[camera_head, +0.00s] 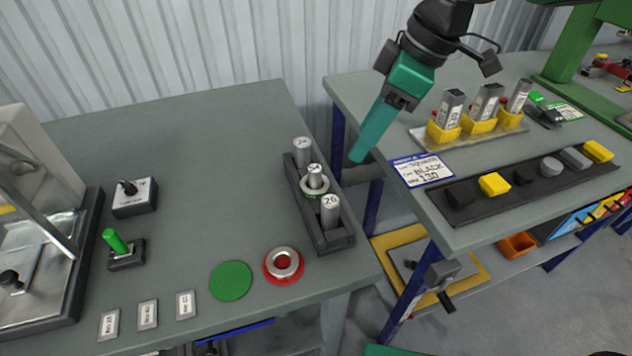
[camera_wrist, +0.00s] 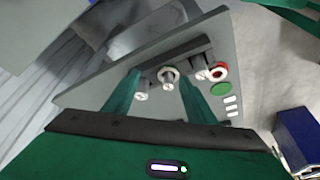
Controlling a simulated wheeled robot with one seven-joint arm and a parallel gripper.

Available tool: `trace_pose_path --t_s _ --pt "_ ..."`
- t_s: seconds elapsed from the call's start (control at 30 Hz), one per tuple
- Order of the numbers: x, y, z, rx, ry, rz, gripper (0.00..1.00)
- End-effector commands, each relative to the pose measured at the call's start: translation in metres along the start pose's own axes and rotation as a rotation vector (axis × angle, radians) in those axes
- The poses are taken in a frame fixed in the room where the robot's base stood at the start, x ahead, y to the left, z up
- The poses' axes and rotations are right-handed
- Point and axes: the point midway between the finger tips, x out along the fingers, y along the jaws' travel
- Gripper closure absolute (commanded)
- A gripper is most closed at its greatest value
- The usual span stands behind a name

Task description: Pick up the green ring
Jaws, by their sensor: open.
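A pale ring with a greenish edge (camera_head: 306,190) sits around the middle post (camera_head: 315,174) of a dark rack (camera_head: 336,241). I see no other ring that looks green. In the wrist view the same ring (camera_wrist: 162,73) shows between and beyond my fingers. My gripper (camera_head: 358,157) is at the right of the rack and above it, over the gap between the tables. Its teal fingers are apart and empty in the wrist view (camera_wrist: 159,75). A second ring, silvery (camera_head: 283,253), lies on a red disc near the table's front.
Numbered posts (camera_head: 302,150) (camera_head: 329,212) stand either side of the ring, close to it. A flat green disc (camera_head: 231,281) lies left of the red one. A second table (camera_head: 355,91) at right holds yellow holders (camera_head: 441,133) and a dark tray (camera_head: 530,202).

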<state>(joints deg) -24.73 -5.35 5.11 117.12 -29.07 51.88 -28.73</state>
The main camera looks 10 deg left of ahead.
Motion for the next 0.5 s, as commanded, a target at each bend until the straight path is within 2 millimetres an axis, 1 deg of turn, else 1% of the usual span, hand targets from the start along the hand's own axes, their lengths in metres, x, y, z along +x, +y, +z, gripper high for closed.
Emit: trace_pose_path --t_s 0.03,0.1,0.13,0.23,0.4,0.5 --pt "0.003 -0.007 -0.014 -0.054 0.01 -0.016 0.49" --pt "0.007 -0.015 -0.026 -0.102 0.021 -0.03 0.49" --pt "0.009 -0.017 -0.029 -0.114 0.023 -0.034 0.49" --pt "0.021 -0.021 -0.034 -0.132 0.027 -0.041 0.49" --pt "0.046 -0.021 -0.033 -0.129 0.026 -0.04 0.49" --pt "0.057 -0.021 -0.033 -0.126 0.025 -0.038 0.49"
